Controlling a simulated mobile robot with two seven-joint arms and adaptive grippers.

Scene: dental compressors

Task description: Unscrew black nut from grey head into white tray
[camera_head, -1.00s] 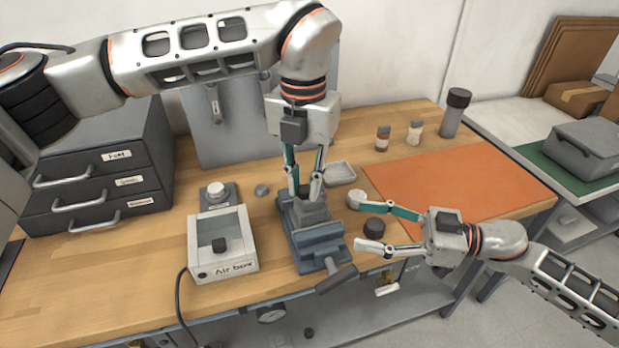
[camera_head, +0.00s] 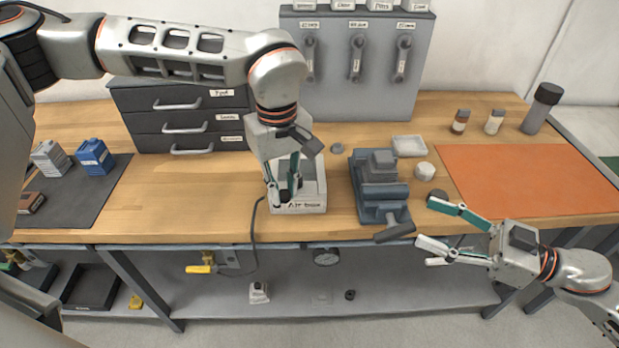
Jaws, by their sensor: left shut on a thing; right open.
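My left gripper (camera_head: 283,192) reaches down into the open-topped white box labelled Air box (camera_head: 305,207). It is shut on a small dark piece (camera_head: 284,197) there; the fingers and box wall hide most of it, so I cannot tell whether it is the black nut. The blue-grey vise (camera_head: 378,193) stands to the right with a grey block, perhaps the grey head (camera_head: 381,160), at its top. A white tray (camera_head: 409,146) lies behind and right of the vise. My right gripper (camera_head: 436,231) is open and empty, off the bench's front edge.
A small grey part (camera_head: 337,148) lies behind. An orange mat (camera_head: 530,178) covers the right. Drawers (camera_head: 185,125) stand at the back left. The bench between the dark mat and Air box is clear.

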